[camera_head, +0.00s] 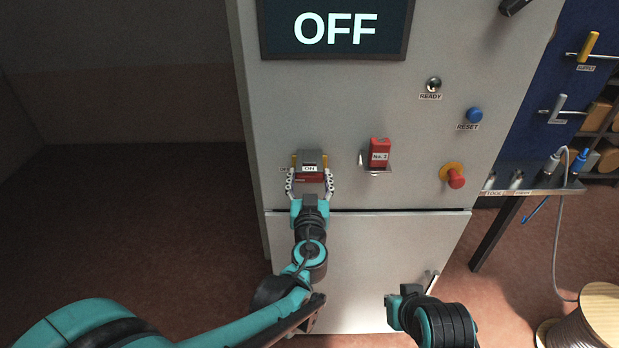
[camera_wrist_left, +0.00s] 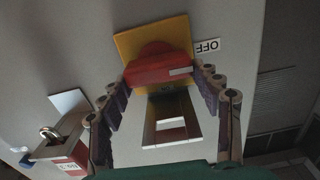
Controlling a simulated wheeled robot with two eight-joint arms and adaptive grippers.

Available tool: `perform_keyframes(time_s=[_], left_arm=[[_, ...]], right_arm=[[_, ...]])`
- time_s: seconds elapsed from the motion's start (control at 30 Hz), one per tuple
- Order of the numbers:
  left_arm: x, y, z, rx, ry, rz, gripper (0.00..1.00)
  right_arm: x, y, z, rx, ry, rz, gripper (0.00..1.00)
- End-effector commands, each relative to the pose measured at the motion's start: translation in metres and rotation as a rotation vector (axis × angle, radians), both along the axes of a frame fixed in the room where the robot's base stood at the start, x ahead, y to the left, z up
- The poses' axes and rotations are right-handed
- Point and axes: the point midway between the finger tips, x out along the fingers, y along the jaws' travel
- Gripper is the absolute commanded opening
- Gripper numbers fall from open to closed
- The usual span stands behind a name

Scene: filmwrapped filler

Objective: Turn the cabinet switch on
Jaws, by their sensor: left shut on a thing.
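The cabinet switch has a red knob (camera_wrist_left: 158,68) on a yellow plate (camera_wrist_left: 178,35), seen in the left wrist view. Its white mark points towards the OFF label (camera_wrist_left: 207,46). A grey metal bracket (camera_head: 310,157) with an ON label sits just above the knob on the grey cabinet front. My left gripper (camera_head: 310,182) is at the switch, its fingers on either side of the red knob and shut on it. The display (camera_head: 335,28) at the top of the cabinet reads OFF. Part of my right arm shows at the lower right; its fingers do not show.
A cable spool (camera_head: 603,310) stands on the floor.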

Motion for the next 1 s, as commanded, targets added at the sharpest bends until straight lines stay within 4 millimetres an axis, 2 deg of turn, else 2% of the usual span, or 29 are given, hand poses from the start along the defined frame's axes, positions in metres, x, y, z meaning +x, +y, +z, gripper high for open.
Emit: perform_keyframes(time_s=[0.7, 1.0], left_arm=[[0.0003, -0.0047, -0.0011, 0.466, 0.000, 0.001, 0.35], [0.0003, -0.0057, -0.0016, 0.574, 0.000, 0.001, 0.35]], right_arm=[[0.0000, 0.0000, -0.0042, 0.000, 0.000, 0.000, 0.00], [0.0000, 0.0000, -0.0049, 0.000, 0.000, 0.000, 0.00]])
